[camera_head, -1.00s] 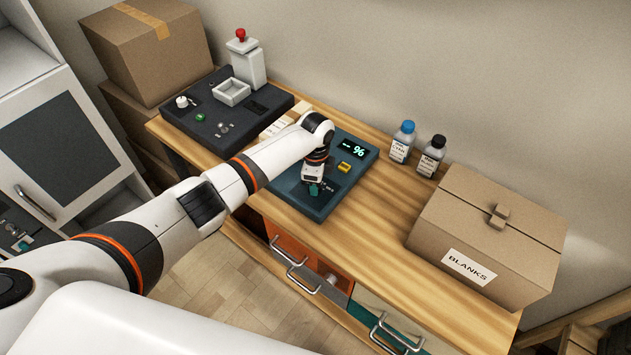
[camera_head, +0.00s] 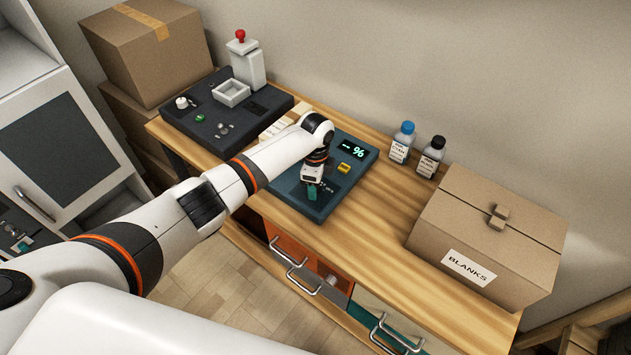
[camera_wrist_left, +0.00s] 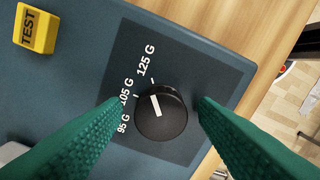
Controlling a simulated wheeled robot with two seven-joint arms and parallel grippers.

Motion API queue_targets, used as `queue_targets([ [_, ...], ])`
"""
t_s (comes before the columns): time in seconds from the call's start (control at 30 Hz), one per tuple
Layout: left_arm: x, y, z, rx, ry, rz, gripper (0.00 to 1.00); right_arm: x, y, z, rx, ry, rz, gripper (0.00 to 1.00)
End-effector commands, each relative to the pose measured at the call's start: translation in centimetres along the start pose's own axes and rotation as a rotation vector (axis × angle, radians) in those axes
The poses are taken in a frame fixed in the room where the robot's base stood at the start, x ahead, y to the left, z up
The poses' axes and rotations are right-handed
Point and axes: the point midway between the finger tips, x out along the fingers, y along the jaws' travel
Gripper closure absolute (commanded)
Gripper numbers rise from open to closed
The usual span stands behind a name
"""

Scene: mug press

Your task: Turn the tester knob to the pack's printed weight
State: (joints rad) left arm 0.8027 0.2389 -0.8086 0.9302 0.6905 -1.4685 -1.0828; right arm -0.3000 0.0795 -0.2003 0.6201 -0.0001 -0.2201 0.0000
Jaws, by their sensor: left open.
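The teal tester (camera_head: 350,195) lies on the wooden bench, partly hidden by my left arm in the head view. Its black round knob (camera_wrist_left: 161,113) has a white pointer line and sits beside printed marks 95 G, 105 G and 125 G. The pointer points up and slightly left, nearest the 125 G mark. My left gripper (camera_wrist_left: 160,112) is open, its green fingers on either side of the knob with gaps showing. It also shows over the tester in the head view (camera_head: 311,192). I cannot make out a pack's printed weight. My right gripper is not in view.
A dark press unit (camera_head: 222,120) stands left. Two bottles (camera_head: 402,142) and a BLANKS box (camera_head: 490,240) stand right. Bare bench separates tester and box.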

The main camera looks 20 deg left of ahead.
Motion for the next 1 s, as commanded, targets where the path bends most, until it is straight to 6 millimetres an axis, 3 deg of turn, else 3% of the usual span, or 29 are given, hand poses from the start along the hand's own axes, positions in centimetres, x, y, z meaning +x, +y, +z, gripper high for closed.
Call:
queue_targets([
  [0.23, -1.6, 0.1, -0.1, 0.000, 0.000, 0.002, 0.46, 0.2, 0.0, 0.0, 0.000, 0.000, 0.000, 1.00],
  [0.7, -10.6, 0.1, 0.0, 0.000, -0.001, 0.003, 0.46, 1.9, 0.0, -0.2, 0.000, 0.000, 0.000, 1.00],
  [1.0, -12.0, 0.0, 0.0, 0.000, 0.000, 0.000, 0.46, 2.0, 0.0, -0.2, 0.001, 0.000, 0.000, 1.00],
])
